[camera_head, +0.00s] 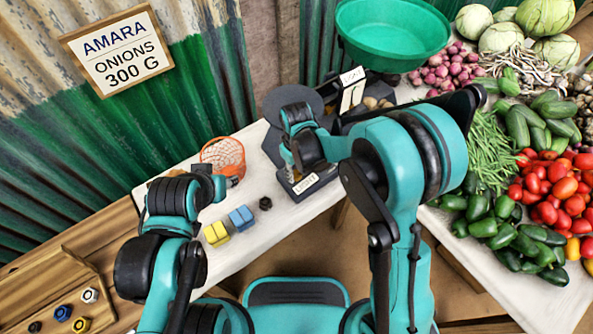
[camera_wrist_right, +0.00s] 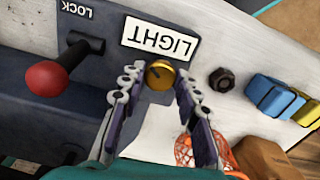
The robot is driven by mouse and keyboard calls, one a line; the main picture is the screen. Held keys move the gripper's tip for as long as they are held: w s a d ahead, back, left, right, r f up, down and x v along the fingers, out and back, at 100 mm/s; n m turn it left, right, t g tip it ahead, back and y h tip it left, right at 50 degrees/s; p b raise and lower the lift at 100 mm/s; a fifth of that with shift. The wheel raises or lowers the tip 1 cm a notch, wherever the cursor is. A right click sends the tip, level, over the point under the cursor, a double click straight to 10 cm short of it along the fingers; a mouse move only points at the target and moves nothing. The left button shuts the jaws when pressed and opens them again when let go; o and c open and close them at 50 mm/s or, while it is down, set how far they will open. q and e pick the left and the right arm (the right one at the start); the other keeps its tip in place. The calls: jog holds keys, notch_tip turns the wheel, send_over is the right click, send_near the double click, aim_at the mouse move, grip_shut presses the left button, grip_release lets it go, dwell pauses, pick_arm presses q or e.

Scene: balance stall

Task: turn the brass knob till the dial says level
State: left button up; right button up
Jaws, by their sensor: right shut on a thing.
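The brass knob (camera_wrist_right: 158,76) shows in the right wrist view on the dark front of the scale base (camera_wrist_right: 120,20). My right gripper (camera_wrist_right: 160,84) is shut on it, one finger on each side. A white plate (camera_wrist_right: 160,42) beside the knob reads LIGHT, upside down in this view. The same LIGHT plate (camera_head: 306,184) shows in the head view below my right wrist, which hides the knob there. My left arm ends at the left over the table, and its fingers cannot be made out.
A red-balled lever (camera_wrist_right: 48,78) marked LOCK stands beside the knob. A black nut (camera_head: 265,203), blue block (camera_head: 241,218), yellow block (camera_head: 216,234) and orange basket (camera_head: 223,153) are on the white table (camera_head: 270,228). A green bowl (camera_head: 392,30) stands behind; vegetables fill the right.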

aim_at(297, 174)
jog(key=m, duration=0.3)
jog(key=shift+m, duration=0.4)
jog(key=shift+m+b, duration=0.3)
jog(key=shift+m, duration=1.6)
jog(key=o, duration=1.2)
jog(key=shift+c, duration=0.2)
notch_tip(297, 174, up, 12)
